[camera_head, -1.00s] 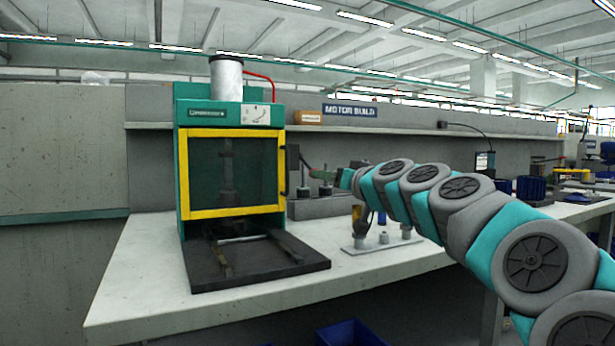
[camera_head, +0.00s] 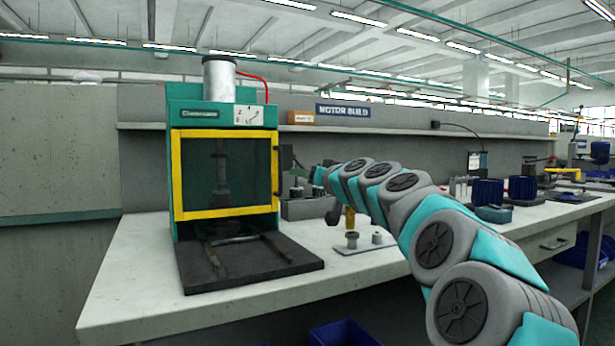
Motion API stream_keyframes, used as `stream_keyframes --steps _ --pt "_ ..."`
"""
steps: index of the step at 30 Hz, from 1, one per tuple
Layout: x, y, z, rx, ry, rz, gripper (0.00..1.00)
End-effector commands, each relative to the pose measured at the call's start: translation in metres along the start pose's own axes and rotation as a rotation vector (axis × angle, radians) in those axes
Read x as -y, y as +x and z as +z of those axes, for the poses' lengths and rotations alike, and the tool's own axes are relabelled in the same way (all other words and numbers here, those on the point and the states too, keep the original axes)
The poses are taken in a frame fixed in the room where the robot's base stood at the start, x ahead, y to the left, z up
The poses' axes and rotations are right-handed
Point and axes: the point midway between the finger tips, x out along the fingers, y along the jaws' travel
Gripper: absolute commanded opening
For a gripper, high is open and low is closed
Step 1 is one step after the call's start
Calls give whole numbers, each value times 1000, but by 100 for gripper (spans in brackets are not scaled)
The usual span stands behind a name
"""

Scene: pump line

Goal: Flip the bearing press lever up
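The bearing press appears to be the green machine (camera_head: 188,112) with a yellow-framed guard (camera_head: 223,212) on the left of the bench. A small dark lever-like part (camera_head: 293,160) shows just right of the guard, beside a grey block (camera_head: 305,208). It is too small to tell its exact angle or whether it is the task's lever. My arm reaches in from the lower right, and its far end is close to the right of that part. My gripper is mostly hidden behind the arm's end; its fingers cannot be made out, nor can any contact.
A black base plate (camera_head: 296,262) juts out in front of the press. A small plate with grey pegs (camera_head: 352,239) lies below my arm. Blue bins (camera_head: 345,332) sit under the bench, and blue parts (camera_head: 487,192) stand farther right. The bench's left front is clear.

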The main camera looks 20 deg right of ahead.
Motion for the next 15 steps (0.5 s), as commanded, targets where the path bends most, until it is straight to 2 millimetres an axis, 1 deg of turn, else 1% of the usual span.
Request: stream_keyframes --steps 2,15 --pt "0 0 0 0 0 0 61" --pt "0 0 0 0 0 0 12"
